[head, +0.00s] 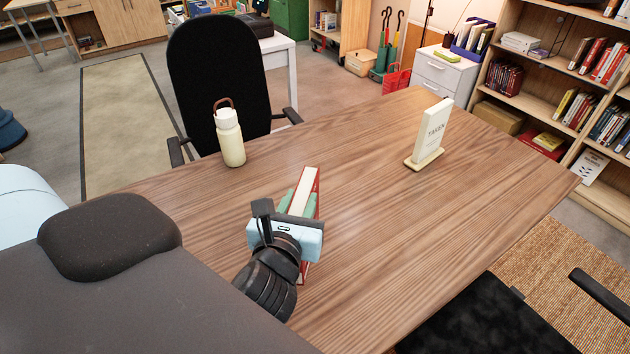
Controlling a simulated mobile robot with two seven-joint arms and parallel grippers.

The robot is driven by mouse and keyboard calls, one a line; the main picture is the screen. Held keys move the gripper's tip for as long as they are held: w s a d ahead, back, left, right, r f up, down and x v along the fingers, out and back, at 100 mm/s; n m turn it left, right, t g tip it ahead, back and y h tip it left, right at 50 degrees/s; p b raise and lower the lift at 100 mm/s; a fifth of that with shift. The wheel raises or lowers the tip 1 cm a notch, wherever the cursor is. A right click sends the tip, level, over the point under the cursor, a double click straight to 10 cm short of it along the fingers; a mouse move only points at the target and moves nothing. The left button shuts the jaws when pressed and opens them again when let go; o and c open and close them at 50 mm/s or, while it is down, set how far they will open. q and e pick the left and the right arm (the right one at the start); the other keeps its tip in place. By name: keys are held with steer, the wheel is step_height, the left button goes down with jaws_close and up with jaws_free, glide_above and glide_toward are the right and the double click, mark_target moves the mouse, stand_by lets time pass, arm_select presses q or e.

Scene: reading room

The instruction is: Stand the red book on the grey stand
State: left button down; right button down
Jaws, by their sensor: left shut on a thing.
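The red book (314,188) stands on edge over the wooden table (400,220), its pale page edges facing up. My left gripper (290,210) is shut on it, and the wrist hides the near part of the book. Green pieces show beside the book at the fingers; I cannot tell if they are finger pads or another thing. Whether the book touches the table is hard to tell. No grey stand can be made out in this view. My right gripper is not in view.
A cream bottle (229,138) stands near the table's far left edge. A white sign (434,130) on a wooden base stands at the far right. The tabletop between and in front is clear. A black chair (215,75) is behind the table; bookshelves (560,70) stand at the right.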

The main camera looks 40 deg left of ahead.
mark_target(305, 169)
arm_select(q)
steer(key=a+r+p+x, duration=0.1)
steer(key=a+x, duration=0.1)
steer(key=x, duration=1.1)
steer(key=shift+s+a, duration=0.2)
steer(key=shift+a, duration=0.15)
steer(key=shift+w, duration=0.1)
steer(key=shift+w+a+f, duration=0.1)
steer(key=shift+f, duration=0.8)
steer(key=shift+w+a+f, duration=0.1)
steer(key=shift+w+f, duration=0.05)
steer(key=shift+f, duration=0.8)
steer(key=c, duration=1.6)
jaws_free()
steer(key=shift+f+b, duration=0.2)
steer(key=shift+b, duration=0.1)
steer(key=o, duration=0.5)
